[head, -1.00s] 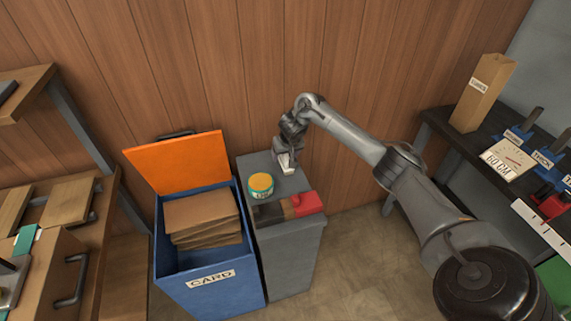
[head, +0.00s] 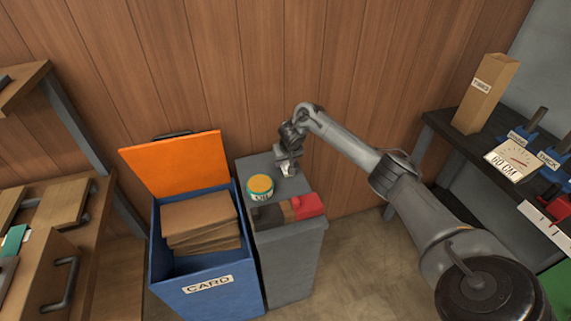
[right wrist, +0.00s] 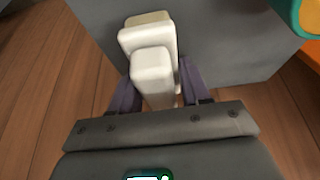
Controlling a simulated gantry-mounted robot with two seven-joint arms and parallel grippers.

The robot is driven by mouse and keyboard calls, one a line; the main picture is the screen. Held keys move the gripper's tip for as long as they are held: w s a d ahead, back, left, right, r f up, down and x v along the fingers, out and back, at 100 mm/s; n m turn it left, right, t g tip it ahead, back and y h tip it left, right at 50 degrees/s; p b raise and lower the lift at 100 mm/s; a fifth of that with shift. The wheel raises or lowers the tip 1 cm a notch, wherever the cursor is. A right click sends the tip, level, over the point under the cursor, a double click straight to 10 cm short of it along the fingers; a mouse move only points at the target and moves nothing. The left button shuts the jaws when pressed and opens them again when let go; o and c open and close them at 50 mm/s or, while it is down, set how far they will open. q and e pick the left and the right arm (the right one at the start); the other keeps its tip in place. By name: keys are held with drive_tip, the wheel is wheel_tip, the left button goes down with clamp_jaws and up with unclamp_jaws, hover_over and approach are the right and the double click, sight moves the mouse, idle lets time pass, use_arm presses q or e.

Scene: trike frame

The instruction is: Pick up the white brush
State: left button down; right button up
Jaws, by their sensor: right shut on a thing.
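The white brush (right wrist: 152,70) shows in the right wrist view as a white block with a pale tan edge at its far end. My right gripper (right wrist: 154,92) is shut on it, with a dark finger on each side. In the head view the right gripper (head: 288,164) is over the back of the grey cabinet top, with a small bit of the white brush (head: 286,172) showing under it. I cannot tell whether the brush touches the cabinet top. My left gripper is not in view.
A jar with a yellow lid (head: 261,187) stands on the grey cabinet (head: 293,187) close to the gripper. Dark, brown and red items (head: 307,205) lie at its front edge. A blue CARD bin (head: 206,281) with an orange lid (head: 175,175) stands to the left. A wooden wall is behind.

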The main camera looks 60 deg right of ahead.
drive_tip(key=shift+c, duration=0.7)
drive_tip(key=shift+r+p, duration=0.55)
drive_tip(key=shift+r, duration=0.3)
wheel_tip(320, 180, up, 2)
drive_tip(key=shift+r+p, duration=0.2)
drive_tip(key=shift+p, duration=0.55)
drive_tip(key=shift+s+a+r+p, duration=0.3)
drive_tip(key=shift+s+r+p, duration=0.3)
drive_tip(key=shift+s+r, duration=0.2)
drive_tip(key=s+a+r+p, duration=0.3)
drive_tip(key=s+r, duration=0.2)
drive_tip(key=s, duration=0.4)
drive_tip(key=shift+a, duration=0.4)
drive_tip(key=shift+s+r, duration=0.1)
